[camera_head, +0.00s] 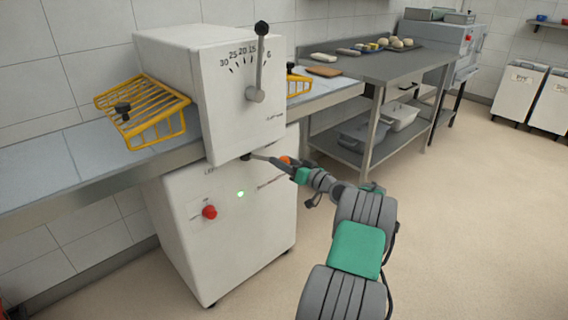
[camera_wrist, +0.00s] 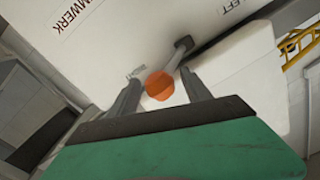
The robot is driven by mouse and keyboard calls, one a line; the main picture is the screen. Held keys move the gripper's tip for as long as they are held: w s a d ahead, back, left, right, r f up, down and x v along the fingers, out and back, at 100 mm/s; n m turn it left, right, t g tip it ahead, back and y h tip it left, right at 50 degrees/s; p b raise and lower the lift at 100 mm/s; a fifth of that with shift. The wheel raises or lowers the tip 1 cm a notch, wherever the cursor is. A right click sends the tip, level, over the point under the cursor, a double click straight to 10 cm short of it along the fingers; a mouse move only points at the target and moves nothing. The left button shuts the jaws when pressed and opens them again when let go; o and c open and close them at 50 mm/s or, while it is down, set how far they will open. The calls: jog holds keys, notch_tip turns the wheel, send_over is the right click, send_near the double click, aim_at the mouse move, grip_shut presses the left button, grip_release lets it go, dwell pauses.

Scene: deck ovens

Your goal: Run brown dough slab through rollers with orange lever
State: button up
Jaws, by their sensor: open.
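The orange lever is on the front of the white dough sheeter (camera_head: 222,135), its orange knob (camera_head: 285,160) on a grey stem from a dark pivot. In the wrist view the orange knob (camera_wrist: 160,86) shows between the two fingers of my gripper (camera_wrist: 161,80), with gaps on both sides; I cannot tell whether it is touched. My gripper (camera_head: 291,165) is open at the knob in the head view. A brown slab (camera_head: 323,72), likely the dough, lies flat on the surface right of the sheeter, far from my gripper.
Yellow wire guards stand left (camera_head: 150,108) and right (camera_head: 299,83) of the sheeter. A black-knobbed thickness lever (camera_head: 259,62) rises over its dial. Below are a red button (camera_head: 209,212) and a lit green lamp (camera_head: 240,194). A steel table (camera_head: 400,66) holds several items.

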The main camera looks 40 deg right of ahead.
grip_shut()
dwell(0.5)
dwell(0.3)
